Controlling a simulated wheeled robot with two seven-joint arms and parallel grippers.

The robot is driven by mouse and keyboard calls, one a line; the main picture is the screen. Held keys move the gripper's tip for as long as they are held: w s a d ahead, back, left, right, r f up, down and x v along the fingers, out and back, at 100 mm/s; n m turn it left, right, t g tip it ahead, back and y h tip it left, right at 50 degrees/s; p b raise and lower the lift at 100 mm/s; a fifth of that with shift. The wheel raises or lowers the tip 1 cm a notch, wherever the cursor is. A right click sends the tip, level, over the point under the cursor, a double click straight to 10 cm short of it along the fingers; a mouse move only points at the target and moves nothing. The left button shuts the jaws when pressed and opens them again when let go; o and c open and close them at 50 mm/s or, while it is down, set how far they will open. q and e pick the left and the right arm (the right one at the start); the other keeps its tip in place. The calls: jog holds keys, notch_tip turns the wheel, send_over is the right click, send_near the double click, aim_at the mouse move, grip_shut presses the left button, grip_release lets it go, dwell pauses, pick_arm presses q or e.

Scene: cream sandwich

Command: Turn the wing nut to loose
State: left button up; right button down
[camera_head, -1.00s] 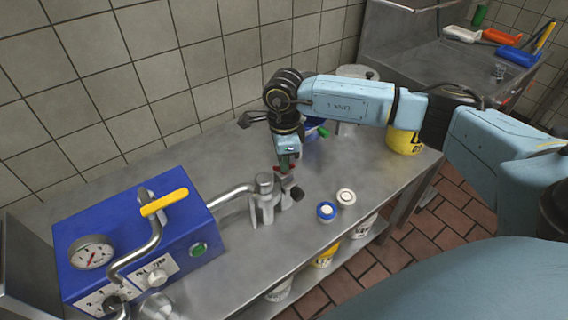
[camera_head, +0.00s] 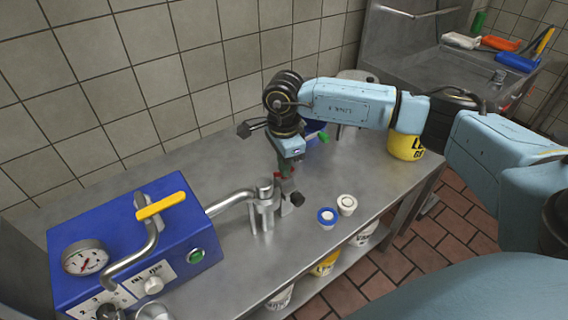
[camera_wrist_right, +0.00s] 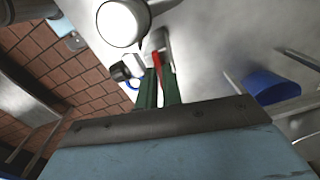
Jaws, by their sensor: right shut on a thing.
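A grey metal clamp fitting (camera_head: 263,212) stands at the end of the curved pipe (camera_head: 230,203) from the blue machine. A dark knob-like part (camera_head: 297,199) is on its right side. My right gripper (camera_head: 284,172) points down just above and beside the fitting, shut on a small part there. In the right wrist view, its green fingers (camera_wrist_right: 159,84) close around a red piece (camera_wrist_right: 157,60), with grey metal just beyond. The wing nut's wings cannot be made out; the fingers and blur hide them. My left gripper is out of view.
The blue machine (camera_head: 182,235) with gauge and yellow-handled lever (camera_head: 162,206) fills the left. A blue-rimmed jar (camera_head: 327,217) and a white jar (camera_head: 347,205) stand right of the fitting. A yellow tub (camera_head: 405,147) is farther back. The tiled wall bounds the table behind.

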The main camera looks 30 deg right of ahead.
jog(key=c, duration=1.6)
grip_release()
jog(key=shift+o, duration=0.2)
jog(key=shift+r, duration=0.15)
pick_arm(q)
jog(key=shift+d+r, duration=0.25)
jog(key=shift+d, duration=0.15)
pick_arm(e)
notch_tip(320, 180, up, 13)
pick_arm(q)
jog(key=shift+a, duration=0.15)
